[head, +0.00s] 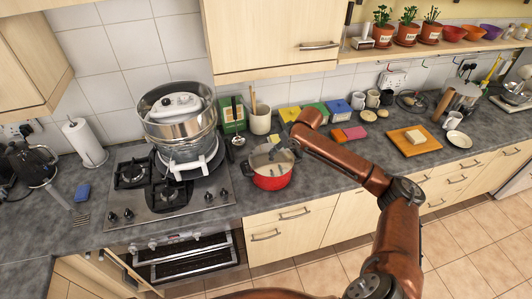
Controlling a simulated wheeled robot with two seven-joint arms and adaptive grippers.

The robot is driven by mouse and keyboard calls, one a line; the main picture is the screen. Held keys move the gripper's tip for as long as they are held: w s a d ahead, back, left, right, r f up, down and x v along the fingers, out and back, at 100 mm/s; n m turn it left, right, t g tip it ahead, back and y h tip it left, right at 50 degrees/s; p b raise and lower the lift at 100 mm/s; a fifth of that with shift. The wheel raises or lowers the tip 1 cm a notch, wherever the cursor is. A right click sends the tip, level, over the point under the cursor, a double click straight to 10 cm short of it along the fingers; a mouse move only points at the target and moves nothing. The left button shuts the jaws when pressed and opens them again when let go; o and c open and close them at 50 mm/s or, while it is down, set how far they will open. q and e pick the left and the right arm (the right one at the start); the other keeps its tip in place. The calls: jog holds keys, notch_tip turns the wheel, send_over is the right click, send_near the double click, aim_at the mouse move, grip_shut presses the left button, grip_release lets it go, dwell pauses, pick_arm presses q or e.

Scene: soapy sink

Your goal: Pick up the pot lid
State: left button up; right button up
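A red pot (272,181) stands on the grey counter to the right of the hob. Its lid (262,160), glassy with a pale rim, rests on top of the pot. My copper-coloured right arm reaches in from the lower right. My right gripper (284,149) is over the right part of the lid and hides some of it, perhaps the knob too. The fingers are small and dark here, so I cannot tell whether they are open, shut or touching the lid. My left gripper is not in view.
A cutting board (408,146) lies right. Counter in front of the paper roll (85,143) is mostly clear.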

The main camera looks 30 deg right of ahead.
aim_at(275, 161)
jog(key=shift+w+f, duration=0.3)
jog(key=shift+w, duration=0.15)
jog(key=shift+w+f, duration=0.2)
jog(key=shift+f, duration=0.1)
jog(key=shift+w+a+f+p, duration=0.2)
jog(key=shift+w+f, duration=0.1)
jog(key=shift+f, duration=0.2)
jog(key=shift+w+a+f+p, duration=0.15)
jog(key=shift+w+a+f, duration=0.1)
jog(key=shift+f, duration=0.25)
jog(key=x, duration=0.2)
jog(key=shift+w+f, duration=0.45)
jog(key=shift+f, duration=0.3)
jog(key=c, duration=1.1)
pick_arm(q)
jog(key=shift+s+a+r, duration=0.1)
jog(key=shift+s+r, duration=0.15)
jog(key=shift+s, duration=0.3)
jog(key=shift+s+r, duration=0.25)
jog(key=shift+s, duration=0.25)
